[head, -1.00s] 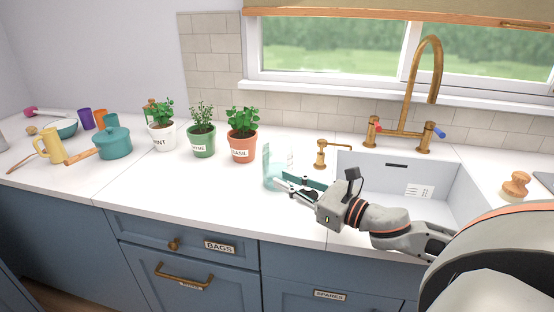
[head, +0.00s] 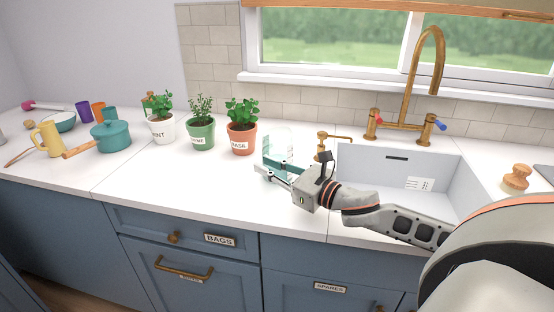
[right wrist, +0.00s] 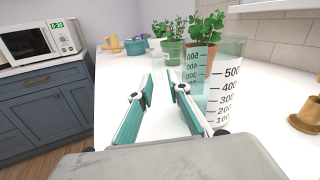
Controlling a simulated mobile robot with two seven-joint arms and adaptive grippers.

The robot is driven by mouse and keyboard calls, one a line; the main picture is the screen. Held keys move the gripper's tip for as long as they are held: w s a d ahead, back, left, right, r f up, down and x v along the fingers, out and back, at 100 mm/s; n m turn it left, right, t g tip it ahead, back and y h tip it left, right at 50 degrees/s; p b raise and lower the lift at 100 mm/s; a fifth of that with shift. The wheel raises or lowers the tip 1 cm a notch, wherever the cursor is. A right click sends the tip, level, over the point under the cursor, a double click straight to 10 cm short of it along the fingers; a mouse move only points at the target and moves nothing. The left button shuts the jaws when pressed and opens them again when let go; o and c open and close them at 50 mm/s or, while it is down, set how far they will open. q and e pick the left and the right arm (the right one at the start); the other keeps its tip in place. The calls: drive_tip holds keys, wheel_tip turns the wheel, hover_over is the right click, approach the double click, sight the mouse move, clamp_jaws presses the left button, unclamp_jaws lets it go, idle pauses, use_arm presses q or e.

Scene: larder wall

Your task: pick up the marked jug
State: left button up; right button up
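The marked jug (right wrist: 229,84) is clear, with a printed scale up to 500. A teal-tinted part with a second, smaller scale shows beside it in the right wrist view; I cannot tell if that is the same jug. In the head view the jug (head: 281,139) stands upright on the counter left of the sink, its lower part hidden by my gripper. My right gripper (right wrist: 162,92) is open, its teal-padded fingers apart with nothing between them. In the right wrist view the jug is just right of the right finger, outside the gap. My left gripper is not in view.
Potted mint (head: 161,128), a green pot (head: 201,135) and basil (head: 240,138) stand behind and left of the jug. A brass dispenser (head: 322,146) and the sink (head: 450,175) are to its right. The counter front (head: 190,185) is clear. A teal pot (head: 112,137) is farther left.

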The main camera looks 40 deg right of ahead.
drive_tip(key=shift+w+a, duration=0.2)
drive_tip(key=shift+w, duration=0.45)
clamp_jaws()
drive_tip(key=shift+r, duration=0.1)
drive_tip(key=shift+r, duration=0.1)
